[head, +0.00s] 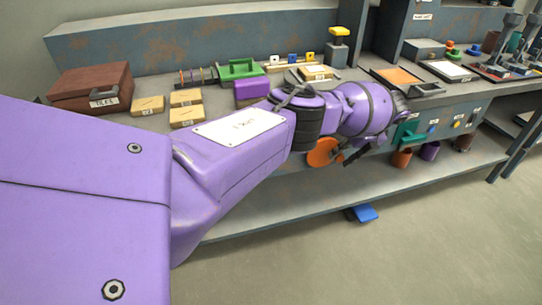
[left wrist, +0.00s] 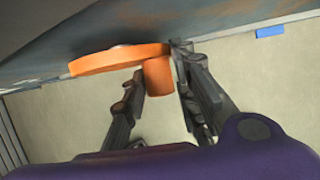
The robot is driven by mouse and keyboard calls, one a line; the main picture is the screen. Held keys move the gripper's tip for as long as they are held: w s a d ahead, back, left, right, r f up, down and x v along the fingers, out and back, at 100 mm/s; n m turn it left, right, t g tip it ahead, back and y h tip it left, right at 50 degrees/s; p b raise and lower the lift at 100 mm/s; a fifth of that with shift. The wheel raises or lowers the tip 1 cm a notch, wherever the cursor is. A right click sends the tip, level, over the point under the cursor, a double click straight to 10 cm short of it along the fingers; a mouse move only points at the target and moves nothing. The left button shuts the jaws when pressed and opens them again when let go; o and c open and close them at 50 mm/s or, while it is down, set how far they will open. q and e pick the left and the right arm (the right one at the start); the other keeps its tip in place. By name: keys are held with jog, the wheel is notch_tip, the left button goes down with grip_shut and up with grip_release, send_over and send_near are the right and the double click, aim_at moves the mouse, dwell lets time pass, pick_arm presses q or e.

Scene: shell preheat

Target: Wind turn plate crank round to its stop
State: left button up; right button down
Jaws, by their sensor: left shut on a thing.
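The turn plate crank is an orange disc (head: 322,153) on the front face of the bench, below the worktop. In the left wrist view the orange disc (left wrist: 110,60) shows near edge-on against the grey face, with a short orange knob (left wrist: 158,76) standing out from it. My left gripper (head: 346,153) reaches down in front of the bench beside the disc. In the left wrist view its two dark fingers (left wrist: 160,68) stand on either side of the knob and are shut on it. My forearm and wrist hide part of the bench front. My right gripper is not in view.
The worktop carries a brown case (head: 92,88), small tan boxes (head: 148,105), a green holder (head: 238,69) and a purple block (head: 250,90). Several cups (head: 401,158) sit at the lower right. A blue item (head: 362,213) lies low by the shelf.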

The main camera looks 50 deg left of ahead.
pick_arm(q)
jog(key=shift+s+a+f, duration=0.15)
jog(key=shift+s+a, duration=0.05)
jog(key=shift+s, duration=0.15)
jog(key=o, duration=0.9)
jog(key=shift+o, duration=0.3)
jog(key=shift+s+a, duration=0.1)
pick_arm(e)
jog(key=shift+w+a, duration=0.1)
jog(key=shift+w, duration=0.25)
pick_arm(q)
jog(key=shift+r, duration=0.2)
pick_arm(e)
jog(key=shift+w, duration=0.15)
pick_arm(q)
jog(key=shift+w, duration=0.2)
jog(key=shift+d+r, duration=0.15)
jog(key=shift+d, duration=0.05)
jog(key=v, duration=1.1)
jog(key=shift+r, duration=0.25)
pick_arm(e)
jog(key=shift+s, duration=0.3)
pick_arm(q)
jog(key=shift+d, duration=0.1)
